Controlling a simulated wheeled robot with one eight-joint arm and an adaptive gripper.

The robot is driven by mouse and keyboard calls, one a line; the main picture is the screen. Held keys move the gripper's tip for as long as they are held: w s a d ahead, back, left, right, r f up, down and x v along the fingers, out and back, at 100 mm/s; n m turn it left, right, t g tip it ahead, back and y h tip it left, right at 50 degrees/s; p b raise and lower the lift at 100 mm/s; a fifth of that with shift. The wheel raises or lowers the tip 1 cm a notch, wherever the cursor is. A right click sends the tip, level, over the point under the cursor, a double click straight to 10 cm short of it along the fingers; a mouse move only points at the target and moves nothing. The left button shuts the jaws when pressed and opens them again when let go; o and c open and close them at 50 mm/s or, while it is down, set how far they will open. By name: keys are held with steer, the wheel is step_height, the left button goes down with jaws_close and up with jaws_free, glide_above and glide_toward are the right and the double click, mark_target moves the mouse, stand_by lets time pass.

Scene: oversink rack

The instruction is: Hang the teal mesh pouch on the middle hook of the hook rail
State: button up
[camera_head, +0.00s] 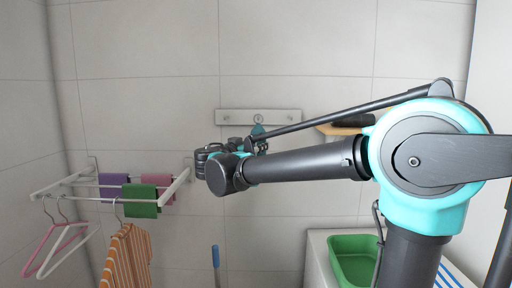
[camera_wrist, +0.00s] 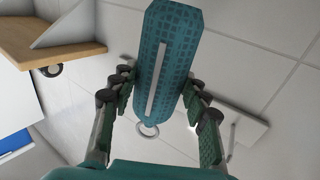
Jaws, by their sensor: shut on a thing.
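The teal mesh pouch (camera_wrist: 170,45) is between the fingers of my gripper (camera_wrist: 160,88) in the wrist view. It has a pale strip along its face and a light ring (camera_wrist: 148,130) at one end. In the head view my gripper (camera_head: 257,142) is just in front of and below the middle of the hook rail (camera_head: 284,116). A small part of the teal pouch (camera_head: 258,130) shows there, mostly hidden by my arm. The pale rail (camera_wrist: 245,120) also shows at the right in the wrist view. I cannot tell whether the ring touches a hook.
A wooden shelf (camera_head: 338,129) is on the wall right of the rail. At left, a white drying rack (camera_head: 65,186) holds cloths, hangers and a striped garment (camera_head: 127,258). A green basin (camera_head: 352,262) stands lower right. The wall left of the rail is clear.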

steer(key=shift+w+f, duration=0.2)
steer(key=shift+w, duration=0.7)
steer(key=shift+w+f, duration=0.2)
steer(key=shift+w, duration=0.65)
steer(key=shift+w+f, duration=0.2)
steer(key=shift+w, duration=0.7)
steer(key=o, duration=1.3)
steer(key=shift+a, duration=0.1)
